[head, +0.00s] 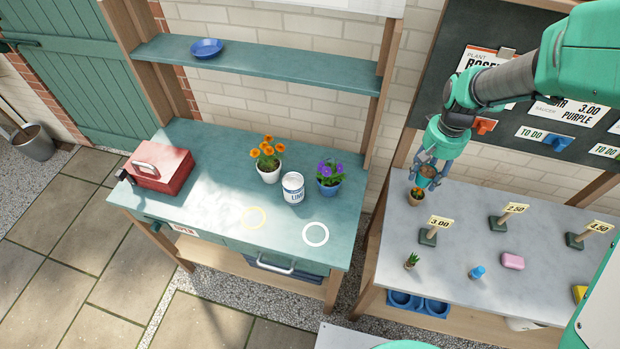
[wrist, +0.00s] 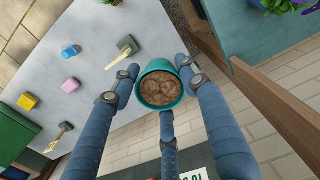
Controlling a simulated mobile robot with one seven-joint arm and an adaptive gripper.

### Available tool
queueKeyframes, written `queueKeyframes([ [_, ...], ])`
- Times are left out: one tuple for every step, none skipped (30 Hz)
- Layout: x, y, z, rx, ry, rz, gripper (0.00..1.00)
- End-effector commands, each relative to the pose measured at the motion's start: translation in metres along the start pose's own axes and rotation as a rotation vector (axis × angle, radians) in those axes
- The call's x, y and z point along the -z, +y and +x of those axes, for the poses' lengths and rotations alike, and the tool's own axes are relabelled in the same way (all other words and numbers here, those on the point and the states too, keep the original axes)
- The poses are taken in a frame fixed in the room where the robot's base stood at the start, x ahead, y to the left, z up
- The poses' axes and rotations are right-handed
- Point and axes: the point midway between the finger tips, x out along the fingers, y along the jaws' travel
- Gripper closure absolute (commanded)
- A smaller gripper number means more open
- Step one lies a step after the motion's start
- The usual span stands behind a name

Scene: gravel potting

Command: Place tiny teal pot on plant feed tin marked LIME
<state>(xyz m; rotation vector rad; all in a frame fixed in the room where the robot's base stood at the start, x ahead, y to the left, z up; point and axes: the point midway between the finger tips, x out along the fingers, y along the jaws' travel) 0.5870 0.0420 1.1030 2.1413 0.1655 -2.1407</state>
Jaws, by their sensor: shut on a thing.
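The tiny teal pot (wrist: 161,104), filled with brown material, sits between the blue fingers of my gripper (wrist: 160,84) in the wrist view. My gripper (head: 428,170) is shut on it above the back left part of the grey counter in the head view. There the pot (head: 428,173) is partly hidden by the fingers. The plant feed tin (head: 293,187), white with a blue band and lettering partly readable as LIME, stands upright on the green bench to the left. Nothing rests on its top.
The tin stands between an orange-flowered white pot (head: 269,172) and a purple-flowered blue pot (head: 329,185). A small terracotta pot (head: 416,197) is beneath my gripper. A red toolbox (head: 162,167) is at the bench's left. A gap and wooden posts separate bench and counter.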

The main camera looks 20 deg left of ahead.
Motion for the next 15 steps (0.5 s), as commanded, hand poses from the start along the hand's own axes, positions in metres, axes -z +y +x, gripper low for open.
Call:
queueKeyframes([
  [0.0,-0.015,-0.001,0.0,0.0,-0.027,0.84],
  [-0.001,-0.023,-0.001,0.0,0.0,-0.042,0.84],
  [-0.002,-0.033,-0.001,0.0,0.0,-0.061,0.84],
  [-0.003,-0.041,-0.001,0.0,0.0,-0.075,0.84],
  [-0.003,-0.049,-0.001,0.0,-0.001,-0.089,0.84],
  [-0.005,-0.059,-0.001,0.0,-0.001,-0.109,0.84],
  [-0.006,-0.067,-0.001,0.0,-0.002,-0.123,0.84],
  [-0.007,-0.075,-0.001,0.0,-0.002,-0.138,0.84],
  [-0.009,-0.085,-0.001,0.0,-0.002,-0.156,0.84],
  [-0.01,-0.093,-0.001,0.0,-0.002,-0.171,0.84],
  [-0.012,-0.1,-0.001,0.0,-0.002,-0.185,0.84],
  [-0.014,-0.111,-0.001,0.0,-0.001,-0.205,0.84],
  [-0.015,-0.118,-0.001,0.0,-0.001,-0.218,0.84],
  [-0.017,-0.126,-0.001,0.0,-0.001,-0.233,0.84],
  [-0.019,-0.135,-0.002,0.0,0.0,-0.252,0.84],
])
